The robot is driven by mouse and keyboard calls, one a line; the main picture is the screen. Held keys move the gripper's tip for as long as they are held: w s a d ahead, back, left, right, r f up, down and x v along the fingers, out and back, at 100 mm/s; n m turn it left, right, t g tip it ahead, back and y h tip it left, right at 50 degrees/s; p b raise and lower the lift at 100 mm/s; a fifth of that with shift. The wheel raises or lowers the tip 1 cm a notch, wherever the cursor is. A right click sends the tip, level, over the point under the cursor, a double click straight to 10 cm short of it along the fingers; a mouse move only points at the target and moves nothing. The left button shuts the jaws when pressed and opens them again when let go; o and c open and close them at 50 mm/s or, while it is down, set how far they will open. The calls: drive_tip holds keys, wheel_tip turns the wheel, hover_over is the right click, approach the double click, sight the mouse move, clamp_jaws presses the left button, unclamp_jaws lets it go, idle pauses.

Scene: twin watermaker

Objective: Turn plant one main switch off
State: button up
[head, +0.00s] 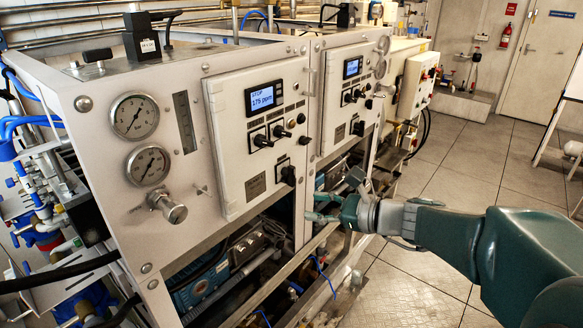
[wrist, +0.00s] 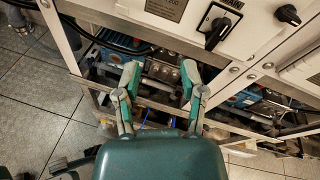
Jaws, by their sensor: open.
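The nearest white control panel (head: 257,135) has a lit display reading about 175 ppm. At its lower right corner is a black rotary main switch (head: 288,175) on a dark plate. In the wrist view a black rotary switch (wrist: 217,27) on its plate is at the upper right, its handle slanted. The nearest panel's plant number is not readable. My gripper (head: 316,207) is right of and below the main switch, apart from it. In the wrist view my gripper (wrist: 161,76) has its two fingers spread with nothing between them, below the switch.
A second similar panel (head: 345,97) stands behind to the right. Two gauges (head: 135,117) and a metal valve knob (head: 169,207) are left of the near panel. Frame rails (head: 262,268) and pipes lie below. The tiled floor (head: 470,165) at right is mostly free.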

sight(294, 169)
drive_tip(key=w+d+m+t, duration=0.3)
drive_tip(key=w+m+t, duration=0.1)
drive_tip(key=w+m, duration=0.15)
drive_tip(key=shift+y, duration=0.4)
drive_tip(key=x, duration=1.1)
drive_tip(key=shift+w+r, duration=0.2)
drive_tip(key=shift+d, duration=0.1)
clamp_jaws()
